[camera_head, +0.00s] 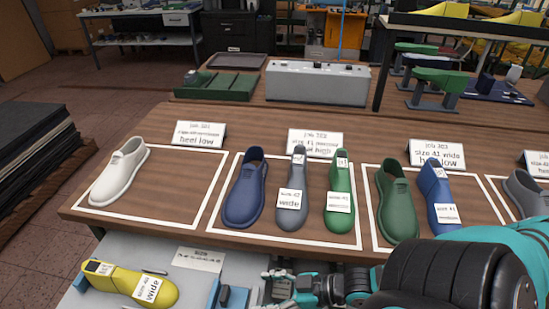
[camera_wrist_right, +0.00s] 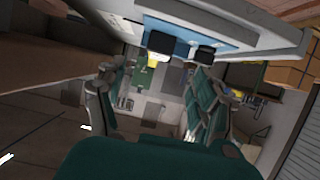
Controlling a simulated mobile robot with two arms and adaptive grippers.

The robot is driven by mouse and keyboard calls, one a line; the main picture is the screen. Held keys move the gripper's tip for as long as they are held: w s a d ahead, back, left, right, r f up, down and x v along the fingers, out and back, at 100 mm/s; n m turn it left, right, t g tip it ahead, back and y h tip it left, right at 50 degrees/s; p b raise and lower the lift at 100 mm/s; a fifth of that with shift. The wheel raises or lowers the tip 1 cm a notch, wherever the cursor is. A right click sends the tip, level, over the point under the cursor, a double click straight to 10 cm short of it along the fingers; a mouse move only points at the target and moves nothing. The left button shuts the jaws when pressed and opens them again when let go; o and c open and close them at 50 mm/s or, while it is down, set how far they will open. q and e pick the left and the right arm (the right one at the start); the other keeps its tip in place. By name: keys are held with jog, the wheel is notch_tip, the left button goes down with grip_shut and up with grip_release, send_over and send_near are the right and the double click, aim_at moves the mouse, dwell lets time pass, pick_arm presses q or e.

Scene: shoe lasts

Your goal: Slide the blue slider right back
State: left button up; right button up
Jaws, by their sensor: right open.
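A blue slider block (camera_head: 232,297) shows at the bottom edge of the head view, on a pale bench (camera_head: 205,275) below the wooden table. Its lower part is cut off. My right gripper (camera_head: 272,289) is just right of it, with teal and grey fingers, open. In the right wrist view a blue surface (camera_wrist_right: 188,36) with two dark pads lies beyond the open fingers (camera_wrist_right: 155,75). I cannot tell whether this is the slider. Nothing is seen between the fingers. My left gripper is not in view.
A yellow shoe last (camera_head: 128,284) lies on the bench at left, with a small sign (camera_head: 198,259) behind it. The wooden table (camera_head: 160,122) above carries shoes and lasts in white-outlined areas. Its front edge is close behind my right gripper.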

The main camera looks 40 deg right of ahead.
jog(key=shift+v, duration=0.9)
